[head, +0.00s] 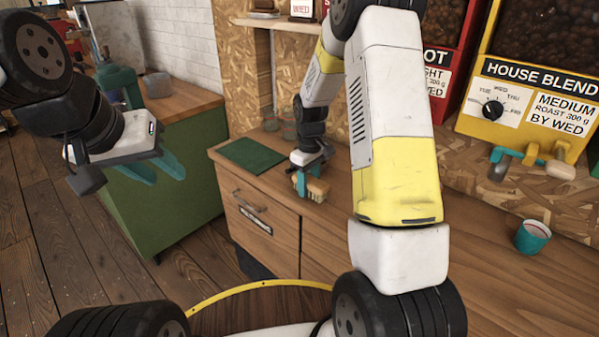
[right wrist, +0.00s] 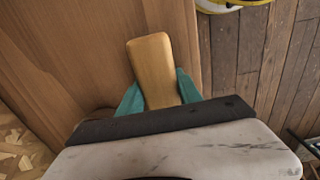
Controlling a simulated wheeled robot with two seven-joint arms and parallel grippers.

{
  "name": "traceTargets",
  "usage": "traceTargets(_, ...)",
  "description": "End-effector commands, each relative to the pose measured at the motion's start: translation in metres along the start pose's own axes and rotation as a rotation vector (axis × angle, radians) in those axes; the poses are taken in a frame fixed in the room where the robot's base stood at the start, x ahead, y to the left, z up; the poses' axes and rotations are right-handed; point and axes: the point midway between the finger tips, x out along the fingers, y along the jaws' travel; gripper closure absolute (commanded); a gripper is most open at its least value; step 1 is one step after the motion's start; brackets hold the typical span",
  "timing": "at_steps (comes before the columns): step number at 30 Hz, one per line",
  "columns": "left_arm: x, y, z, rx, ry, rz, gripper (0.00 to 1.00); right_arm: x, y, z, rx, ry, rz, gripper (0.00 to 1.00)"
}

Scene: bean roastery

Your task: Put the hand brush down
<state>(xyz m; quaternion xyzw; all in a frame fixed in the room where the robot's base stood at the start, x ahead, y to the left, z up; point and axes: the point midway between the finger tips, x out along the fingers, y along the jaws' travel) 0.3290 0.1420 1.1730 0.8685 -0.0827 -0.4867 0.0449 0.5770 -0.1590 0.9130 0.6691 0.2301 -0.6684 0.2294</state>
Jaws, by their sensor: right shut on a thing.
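The hand brush (head: 317,190) is small, with a tan wooden body. My right gripper (head: 306,182) is shut on it, above the wooden counter (head: 330,215) near its front edge. I cannot tell whether the brush touches the counter. In the right wrist view the brush's pale wooden handle (right wrist: 152,68) sticks out between the teal fingers of my right gripper (right wrist: 158,95). My left gripper (head: 160,170) is empty, its teal fingers apart, in front of the green cabinet at left.
A dark green mat (head: 252,153) lies on the counter left of the brush. Glass jars (head: 288,125) stand behind it. A teal cup (head: 532,236) stands far right, below the yellow dispenser (head: 530,90). A drawer (head: 255,212) is below the counter edge.

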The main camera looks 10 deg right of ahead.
Motion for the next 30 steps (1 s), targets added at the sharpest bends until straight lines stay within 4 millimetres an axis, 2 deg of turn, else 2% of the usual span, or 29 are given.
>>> traceTargets(8, 0.0, 0.0, 0.0, 0.0, 0.0, 0.0, 0.64, 0.002, 0.0, 0.0, 0.0, 0.0, 0.0, 1.0)
traceTargets(9, 0.0, 0.0, 0.0, 0.0, 0.0, 0.0, 0.64, 0.002, 0.0, 0.0, 0.0, 0.0, 0.0, 0.55)
traceTargets(12, 0.0, 0.0, 0.0, 0.0, 0.0, 0.0, 0.64, 0.002, 0.0, 0.0, 0.0, 0.0, 0.0, 0.37)
traceTargets(23, 0.0, 0.0, 0.0, 0.0, 0.0, 0.0, 0.64, -0.001, 0.0, 0.0, 0.0, 0.001, 0.001, 0.37)
traceTargets(26, 0.0, 0.0, 0.0, 0.0, 0.0, 0.0, 0.64, -0.011, 0.0, -0.001, 0.0, 0.002, 0.002, 0.37)
traceTargets(30, 0.0, 0.0, 0.0, 0.0, 0.0, 0.0, 0.64, -0.039, 0.001, -0.001, 0.001, 0.005, 0.003, 0.37)
